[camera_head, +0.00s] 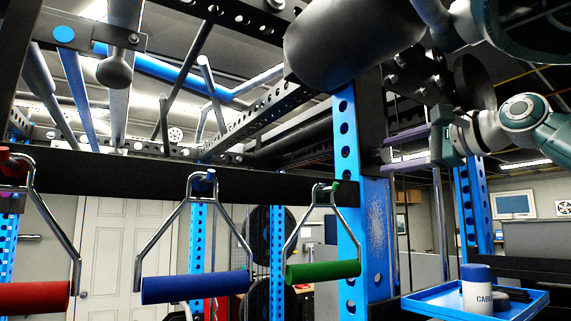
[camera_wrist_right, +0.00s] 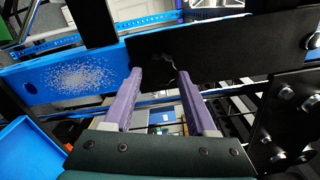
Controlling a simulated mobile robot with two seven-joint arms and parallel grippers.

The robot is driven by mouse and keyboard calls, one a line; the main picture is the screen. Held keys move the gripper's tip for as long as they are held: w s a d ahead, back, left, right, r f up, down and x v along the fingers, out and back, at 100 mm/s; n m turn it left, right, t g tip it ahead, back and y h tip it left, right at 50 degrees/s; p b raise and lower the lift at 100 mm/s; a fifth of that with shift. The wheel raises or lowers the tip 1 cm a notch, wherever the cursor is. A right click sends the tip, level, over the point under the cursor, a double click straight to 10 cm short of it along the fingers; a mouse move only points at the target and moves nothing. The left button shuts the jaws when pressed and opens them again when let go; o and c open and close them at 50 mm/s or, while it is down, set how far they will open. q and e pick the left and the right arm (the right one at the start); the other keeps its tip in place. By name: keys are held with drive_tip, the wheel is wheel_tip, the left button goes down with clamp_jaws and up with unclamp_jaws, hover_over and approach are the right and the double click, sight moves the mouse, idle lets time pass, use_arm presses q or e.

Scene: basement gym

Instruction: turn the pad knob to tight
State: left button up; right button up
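A thick black padded roller (camera_head: 350,45) hangs at the top of the head view, next to a blue perforated upright (camera_head: 347,215). A dark round disc (camera_head: 476,82) shows behind my right wrist; I cannot tell whether it is the pad knob. No tight marking is readable. My right gripper (camera_head: 385,152) has its two purple fingers apart, pointing left toward a black plate by the upright. In the right wrist view the open fingers (camera_wrist_right: 160,78) point at that black plate (camera_wrist_right: 215,45), with nothing clearly between them. My left gripper is not in view.
Handles with red (camera_head: 35,297), blue (camera_head: 195,287) and green (camera_head: 323,271) grips hang from a black crossbar (camera_head: 110,173). A blue tray (camera_head: 430,302) holding a white, blue-capped container (camera_head: 476,289) is below my right arm. Bolt heads (camera_wrist_right: 288,93) protrude at right in the wrist view.

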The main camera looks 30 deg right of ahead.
drive_tip(key=o, duration=0.3)
drive_tip(key=shift+s+f+b, duration=0.1)
drive_tip(key=shift+s+b, duration=0.1)
drive_tip(key=shift+b, duration=0.1)
drive_tip(key=s+b, duration=0.2)
drive_tip(key=s, duration=0.1)
drive_tip(key=s+b, duration=0.6)
drive_tip(key=shift+s+d, duration=0.25)
drive_tip(key=shift+d, duration=0.1)
